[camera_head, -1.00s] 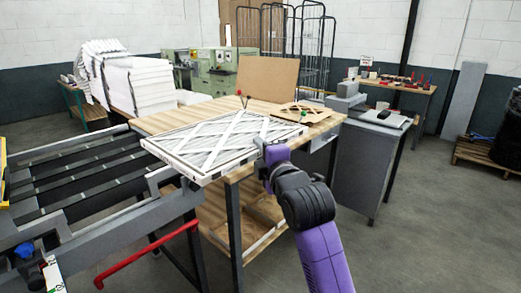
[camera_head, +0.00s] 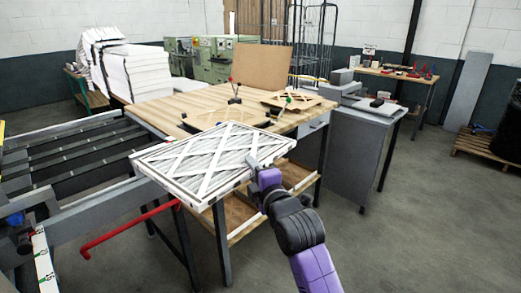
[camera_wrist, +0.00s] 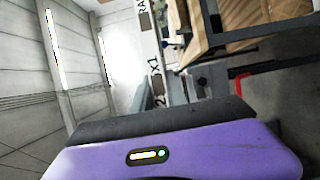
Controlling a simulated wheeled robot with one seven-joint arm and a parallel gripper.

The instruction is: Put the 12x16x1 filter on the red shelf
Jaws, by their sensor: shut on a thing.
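A flat white pleated filter (camera_head: 212,160) with crossed white strips shows in the head view, in front of the wooden table's near corner and beside the conveyor. My gripper (camera_head: 254,166) is shut on its near right edge and holds it roughly level. The fingertips are hard to make out. I see no red shelf in either view.
A wooden table (camera_head: 165,104) with wooden frames and a brown board stands behind the filter. A grey roller conveyor (camera_head: 75,160) with a red bar (camera_head: 128,227) is at left. A grey cabinet (camera_head: 350,160) stands at right. The floor at right is open.

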